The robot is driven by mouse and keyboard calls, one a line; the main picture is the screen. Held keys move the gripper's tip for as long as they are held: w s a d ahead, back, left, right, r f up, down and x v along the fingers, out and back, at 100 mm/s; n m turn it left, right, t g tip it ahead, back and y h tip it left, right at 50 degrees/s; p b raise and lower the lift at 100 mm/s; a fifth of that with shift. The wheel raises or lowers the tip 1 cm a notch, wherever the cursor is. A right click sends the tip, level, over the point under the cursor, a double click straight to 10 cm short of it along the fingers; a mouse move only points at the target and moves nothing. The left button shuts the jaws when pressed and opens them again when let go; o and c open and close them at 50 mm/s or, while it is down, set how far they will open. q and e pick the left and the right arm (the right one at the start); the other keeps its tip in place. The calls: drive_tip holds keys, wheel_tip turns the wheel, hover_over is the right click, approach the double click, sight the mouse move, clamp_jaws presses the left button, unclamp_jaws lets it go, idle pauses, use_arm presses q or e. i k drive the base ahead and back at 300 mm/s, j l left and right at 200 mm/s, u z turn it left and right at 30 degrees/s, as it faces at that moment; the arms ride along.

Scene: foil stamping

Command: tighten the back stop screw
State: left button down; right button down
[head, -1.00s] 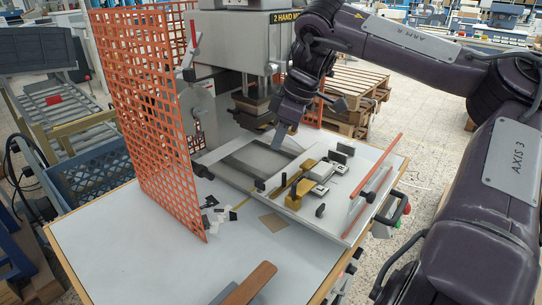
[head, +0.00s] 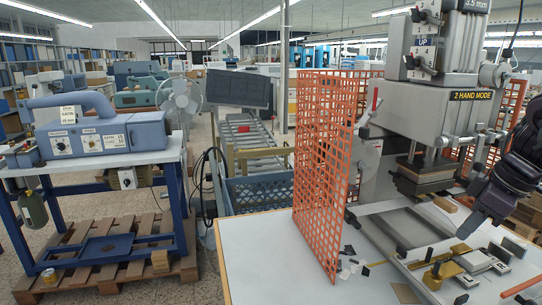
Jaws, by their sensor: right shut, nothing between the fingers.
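The foil stamping press (head: 430,125) stands at the right with its sliding table (head: 415,222) in front. On the table's near part lies a fixture with a brass-coloured bar (head: 433,281), metal blocks (head: 474,262) and several small black knobs, one at its left (head: 401,251). I cannot tell which of these parts is the back stop screw. My right gripper (head: 470,231) comes in from the right edge, pointing down and left. It is shut and empty, over the sliding table behind the fixture. My left gripper is out of view.
An orange mesh guard (head: 322,170) stands upright on the white worktable (head: 265,255), left of the press. Dark and white scraps (head: 350,262) lie by its foot. A blue crate (head: 260,190) and a blue machine (head: 85,140) on a stand over a pallet are farther left.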

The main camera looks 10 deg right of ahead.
sight(402, 253)
drive_tip(key=k, duration=1.2)
